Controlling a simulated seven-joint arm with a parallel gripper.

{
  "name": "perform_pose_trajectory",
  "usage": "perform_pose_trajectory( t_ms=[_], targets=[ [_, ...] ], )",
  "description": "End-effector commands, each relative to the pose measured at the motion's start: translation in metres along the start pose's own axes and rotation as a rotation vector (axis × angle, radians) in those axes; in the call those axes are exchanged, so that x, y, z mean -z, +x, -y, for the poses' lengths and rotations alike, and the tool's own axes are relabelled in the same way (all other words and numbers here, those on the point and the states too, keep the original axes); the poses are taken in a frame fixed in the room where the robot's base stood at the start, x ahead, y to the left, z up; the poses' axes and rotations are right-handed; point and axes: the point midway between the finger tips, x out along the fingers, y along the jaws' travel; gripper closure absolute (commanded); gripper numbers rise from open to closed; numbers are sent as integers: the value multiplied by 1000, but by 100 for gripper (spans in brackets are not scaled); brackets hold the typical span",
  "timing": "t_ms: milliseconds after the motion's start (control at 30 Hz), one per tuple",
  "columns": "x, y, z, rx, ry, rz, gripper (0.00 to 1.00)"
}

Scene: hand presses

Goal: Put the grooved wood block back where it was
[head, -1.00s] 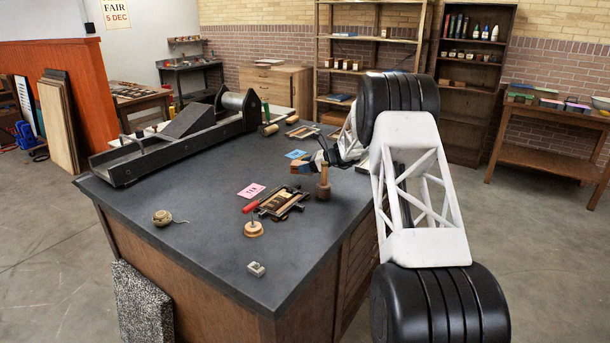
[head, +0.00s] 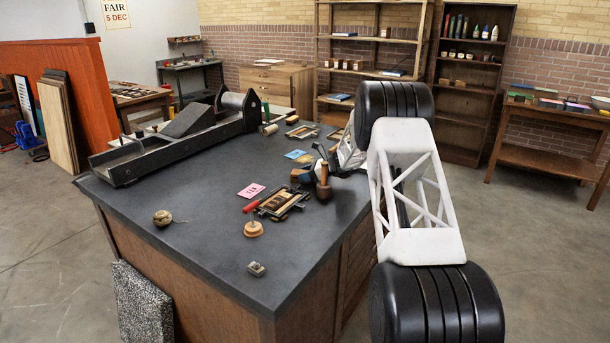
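A small light-brown wood block (head: 298,173), which I take for the grooved one, shows on or just above the dark bench top, behind the framed type. Its groove is too small to make out. My gripper (head: 308,178) is at the block's right side, low over the bench. A wooden mallet (head: 323,187) stands upright in front of it and partly covers it. The fingertips are small and partly hidden, so I cannot tell whether they are closed on the block or apart from it.
The framed type (head: 281,202) with a red-handled tool (head: 251,207) lies just in front. A pink card (head: 251,191) and a blue card (head: 295,154) lie nearby. A long press (head: 170,140) fills the back left. The bench's left middle is clear.

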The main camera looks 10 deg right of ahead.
Motion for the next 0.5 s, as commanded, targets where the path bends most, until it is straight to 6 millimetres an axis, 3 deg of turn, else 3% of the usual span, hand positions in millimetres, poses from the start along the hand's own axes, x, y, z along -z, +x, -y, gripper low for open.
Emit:
perform_pose_trajectory(
  t_ms=[33,167,500],
  targets=[
    [0,0,0,0,0,0,39],
    [0,0,0,0,0,0,22],
    [-1,-1,0,0,0,0,22]
  ],
)
